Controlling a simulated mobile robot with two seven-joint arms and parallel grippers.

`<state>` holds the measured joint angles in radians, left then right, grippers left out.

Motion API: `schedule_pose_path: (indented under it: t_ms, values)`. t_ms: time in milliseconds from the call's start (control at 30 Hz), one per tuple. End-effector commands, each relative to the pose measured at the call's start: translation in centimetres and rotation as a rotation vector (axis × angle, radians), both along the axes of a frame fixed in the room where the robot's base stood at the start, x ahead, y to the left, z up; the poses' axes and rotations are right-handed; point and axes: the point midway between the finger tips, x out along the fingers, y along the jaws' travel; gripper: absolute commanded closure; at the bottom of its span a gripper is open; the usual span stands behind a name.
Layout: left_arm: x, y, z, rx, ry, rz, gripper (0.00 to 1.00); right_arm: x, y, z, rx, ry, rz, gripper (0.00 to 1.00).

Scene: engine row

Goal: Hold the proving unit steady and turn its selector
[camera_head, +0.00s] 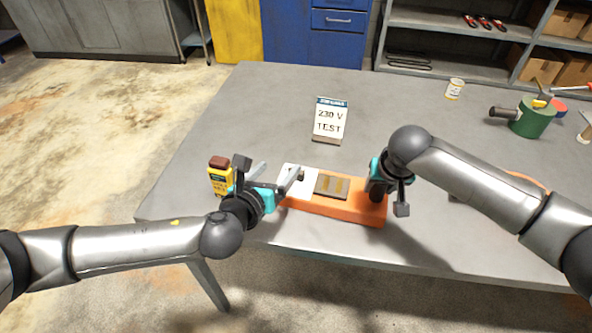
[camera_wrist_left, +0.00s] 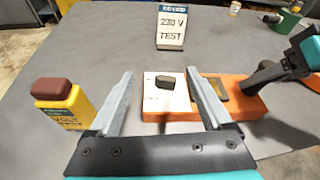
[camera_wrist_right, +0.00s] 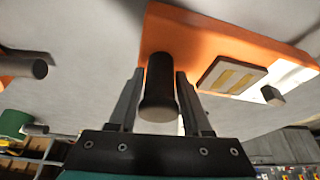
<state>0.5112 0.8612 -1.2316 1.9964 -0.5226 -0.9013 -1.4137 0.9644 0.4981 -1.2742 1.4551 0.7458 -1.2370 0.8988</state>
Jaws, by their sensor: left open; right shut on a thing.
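The orange proving unit (camera_head: 345,209) lies near the table's front edge. It has a white panel with a dark selector knob (camera_wrist_left: 165,81) at its left end, a plate with yellowish strips (camera_head: 332,185) in the middle, and a black upright handle (camera_wrist_right: 160,85) at its right end. My right gripper (camera_wrist_right: 158,75) is shut on the black handle. My left gripper (camera_wrist_left: 161,75) is open; the knob shows between its fingers in the left wrist view, apart from them. In the head view my left gripper (camera_head: 278,174) is at the unit's left end.
A yellow tester with a brown top (camera_wrist_left: 62,103) stands left of my left gripper, close to its finger. A "230 V TEST" sign (camera_head: 329,121) stands behind the unit. A can (camera_head: 454,88) and a green cylinder (camera_head: 532,117) are at the back right. The table's middle is clear.

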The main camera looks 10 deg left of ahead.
Motion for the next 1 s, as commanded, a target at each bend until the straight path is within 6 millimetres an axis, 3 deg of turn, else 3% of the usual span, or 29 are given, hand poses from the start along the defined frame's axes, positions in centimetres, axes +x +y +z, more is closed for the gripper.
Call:
schedule_pose_path:
  t_ms: [167,333,1000]
  values:
    - [-2.6,0.1,-2.3,0.150,0.015,-0.136,0.17,0.0,0.0,0.1,0.001,-0.002,0.000,1.00]
    - [-2.7,-0.1,-3.0,0.181,0.018,-0.168,0.17,0.0,0.0,0.1,0.001,-0.002,0.000,1.00]
    - [5.2,-2.3,-6.3,0.178,0.018,-0.162,0.17,0.1,0.0,0.1,0.001,-0.002,0.000,1.00]
